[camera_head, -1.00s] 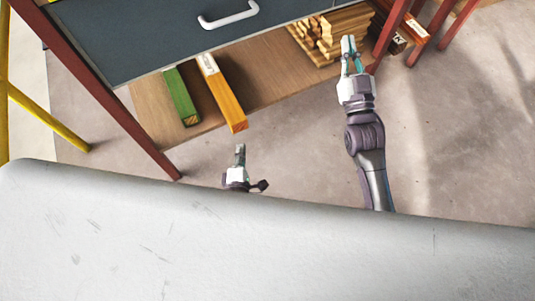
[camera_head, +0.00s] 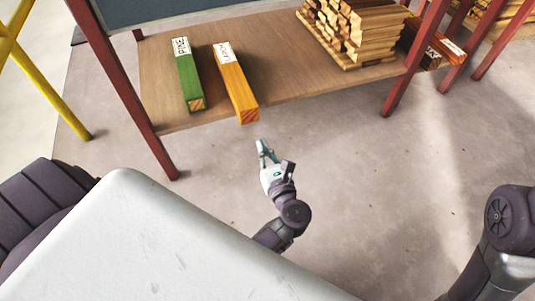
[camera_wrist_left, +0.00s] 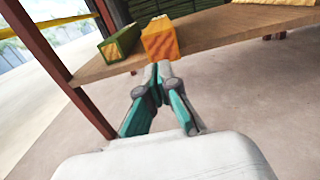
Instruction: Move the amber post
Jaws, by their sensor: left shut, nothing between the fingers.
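The amber post (camera_head: 236,86) lies on the low wooden shelf, with a white label at its far end. Its near end sticks out slightly past the shelf's front edge. The left wrist view also shows the amber post (camera_wrist_left: 161,40) end-on, just beyond the fingertips. My left gripper (camera_head: 262,147) is shut and empty, in front of and a little below the post's near end in the head view. Its fingers (camera_wrist_left: 158,74) meet at the tips, apart from the post. My right gripper is out of view; only part of its arm shows at the lower right.
A green post (camera_head: 188,80) lies left of the amber one on the shelf (camera_head: 290,88). A stack of wood strips (camera_head: 355,30) sits to the right. Red legs (camera_head: 415,60) and (camera_head: 130,95) flank the shelf. A yellow frame (camera_head: 45,85) stands left. The floor in front is clear.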

